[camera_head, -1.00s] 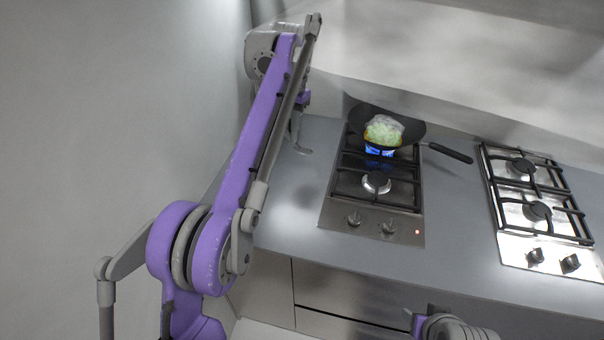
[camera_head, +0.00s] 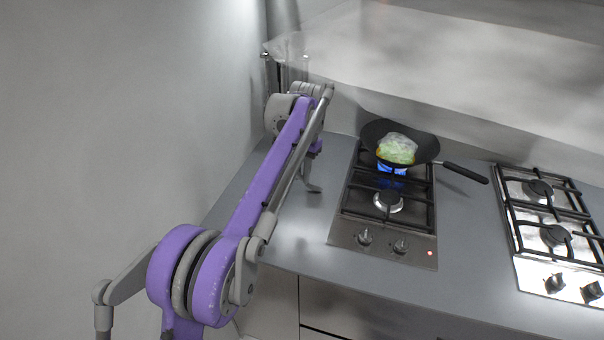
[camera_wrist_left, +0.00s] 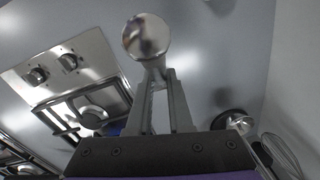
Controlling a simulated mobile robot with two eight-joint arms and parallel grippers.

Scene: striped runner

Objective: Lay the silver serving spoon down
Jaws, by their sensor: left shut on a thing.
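The silver serving spoon (camera_wrist_left: 146,38) shows in the left wrist view, with its shiny round bowl toward the camera. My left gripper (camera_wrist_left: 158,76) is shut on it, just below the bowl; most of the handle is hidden. In the head view my left gripper (camera_head: 313,187) hangs over the left part of the grey counter (camera_head: 291,231), beside the left hob. The spoon cannot be made out there. My right gripper is not in view.
A black pan (camera_head: 431,149) with pale green food (camera_head: 397,148) sits on the lit rear burner of the left hob (camera_head: 383,236). A second hob (camera_head: 555,288) stands at right. A metal bowl-like vessel (camera_wrist_left: 238,122) and a whisk (camera_wrist_left: 280,153) show in the wrist view.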

